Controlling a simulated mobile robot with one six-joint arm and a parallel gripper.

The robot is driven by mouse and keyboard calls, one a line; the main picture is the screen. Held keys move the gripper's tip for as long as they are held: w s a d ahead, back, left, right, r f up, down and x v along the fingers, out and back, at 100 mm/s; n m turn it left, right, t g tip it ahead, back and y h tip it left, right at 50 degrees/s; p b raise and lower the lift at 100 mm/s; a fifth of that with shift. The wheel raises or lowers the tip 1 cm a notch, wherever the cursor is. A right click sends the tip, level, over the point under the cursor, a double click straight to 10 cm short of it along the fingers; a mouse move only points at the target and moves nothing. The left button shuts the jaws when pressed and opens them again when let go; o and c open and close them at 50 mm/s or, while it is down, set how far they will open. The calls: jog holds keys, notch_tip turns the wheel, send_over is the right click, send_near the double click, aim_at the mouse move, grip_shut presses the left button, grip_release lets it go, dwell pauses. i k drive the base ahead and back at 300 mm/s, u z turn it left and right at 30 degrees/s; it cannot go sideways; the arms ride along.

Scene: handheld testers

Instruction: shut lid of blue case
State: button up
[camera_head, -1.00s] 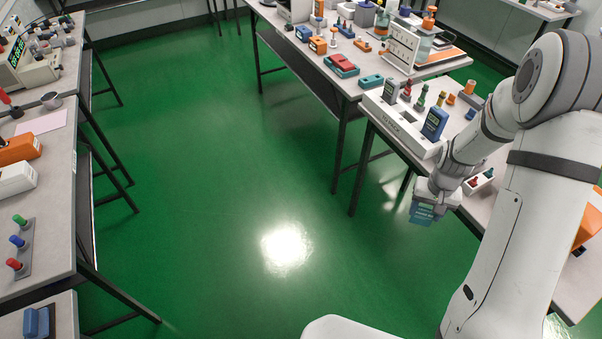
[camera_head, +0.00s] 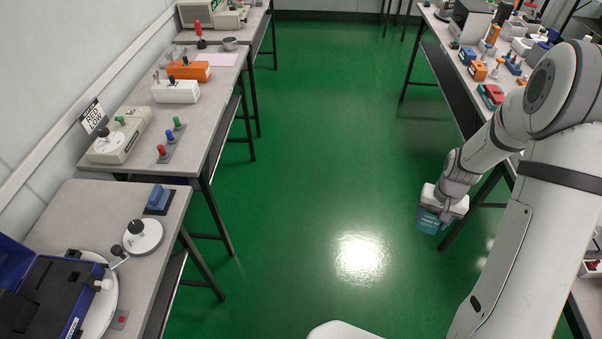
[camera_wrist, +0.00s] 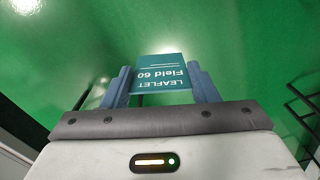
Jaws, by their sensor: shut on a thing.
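The blue case (camera_head: 60,300) lies at the lower left of the head view, on a white round plate on the near left bench. Its lid (camera_head: 14,268) stands up open at the back left, partly cut off by the frame edge. The dark inside of the case shows. My gripper (camera_head: 432,222) is over the green floor at the right, far from the case. It is shut on a teal leaflet (camera_wrist: 161,76), which reads "LEAFLET Field 60" upside down in the wrist view, between the two blue fingers.
The white round plate (camera_head: 103,310) has a crank beside it. A white disc with a black knob (camera_head: 143,237) and a blue block (camera_head: 160,197) share that bench. More testers stand on the bench behind. Green floor (camera_head: 310,180) is clear between the bench rows.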

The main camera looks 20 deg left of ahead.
aim_at(54, 280)
jog(key=u, duration=0.1)
jog(key=i, duration=1)
jog(key=u, duration=2.95)
